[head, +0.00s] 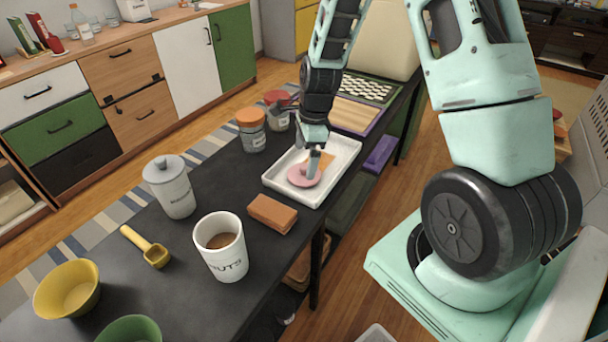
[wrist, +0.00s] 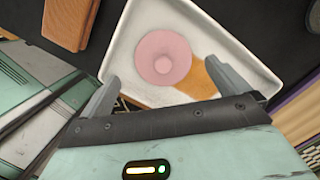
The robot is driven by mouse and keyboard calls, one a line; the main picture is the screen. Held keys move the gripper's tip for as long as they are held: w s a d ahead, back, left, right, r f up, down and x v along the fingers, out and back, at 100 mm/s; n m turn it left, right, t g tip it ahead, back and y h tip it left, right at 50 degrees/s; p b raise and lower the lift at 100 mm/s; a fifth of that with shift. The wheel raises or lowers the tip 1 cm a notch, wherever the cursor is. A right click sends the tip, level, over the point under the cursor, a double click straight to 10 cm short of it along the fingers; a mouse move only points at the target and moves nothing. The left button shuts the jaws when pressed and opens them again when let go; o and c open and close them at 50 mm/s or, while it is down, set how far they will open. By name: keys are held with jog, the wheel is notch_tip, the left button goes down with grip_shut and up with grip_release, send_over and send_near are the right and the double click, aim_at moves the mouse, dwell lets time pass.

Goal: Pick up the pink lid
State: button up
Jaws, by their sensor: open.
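The pink lid (head: 303,176) is a round disc with a small knob on top. It lies in a white tray (head: 337,182) on the dark table, partly over an orange-brown item (head: 326,160). In the wrist view the lid (wrist: 163,57) sits in the tray (wrist: 215,47), just ahead of my fingers, overlapping the orange-brown piece (wrist: 199,80). My gripper (head: 316,165) is over the tray, very close to the lid; in the wrist view my gripper (wrist: 168,88) has its two fingers spread apart with nothing held between them. Whether a finger touches the lid cannot be told.
A brown block (head: 272,213) lies just in front of the tray. Jars with orange (head: 251,130) and red lids stand behind it. A wooden board (head: 355,116) lies beyond the tray.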

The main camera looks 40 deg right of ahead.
aim_at(304, 167)
jog(key=shift+w+a+f, duration=0.1)
jog(key=shift+f, duration=1.1)
jog(key=shift+w+f, duration=0.1)
jog(key=shift+f, duration=1.05)
jog(key=c, duration=0.8)
jog(key=shift+c, duration=0.2)
